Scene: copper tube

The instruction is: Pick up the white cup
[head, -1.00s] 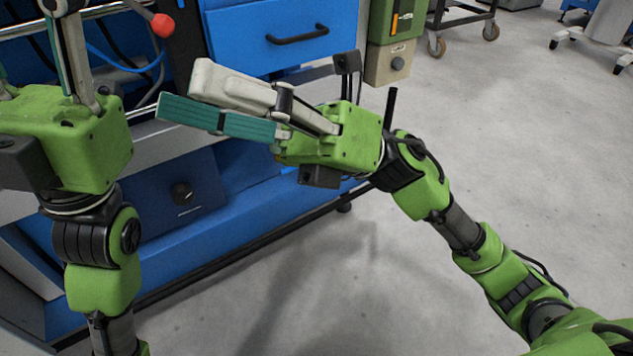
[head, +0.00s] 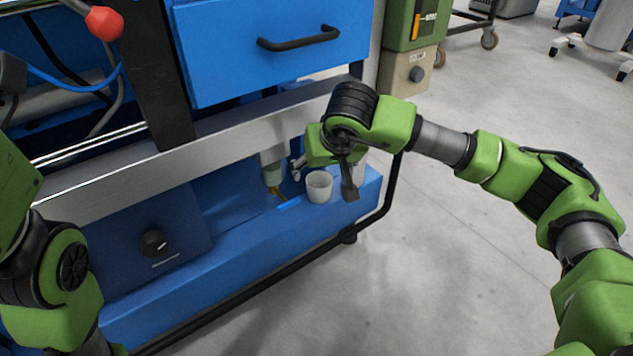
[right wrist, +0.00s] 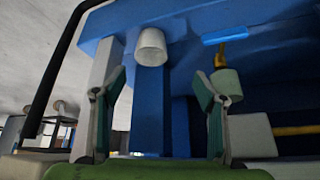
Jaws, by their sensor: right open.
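The white cup (head: 319,187) stands upright on the blue lower shelf, near its right end. It also shows in the right wrist view (right wrist: 151,47), upside down in that picture, beyond the fingertips and between their lines. My right gripper (right wrist: 160,76) is open and empty, its two teal-padded fingers spread apart.
A pale cylindrical fitting (head: 272,165) with a yellow tip hangs left of the cup. A silver rail (head: 110,195) runs above the blue shelf (head: 230,235), and a black tubular frame (head: 392,190) borders its right end. The blue drawer (head: 270,60) is above.

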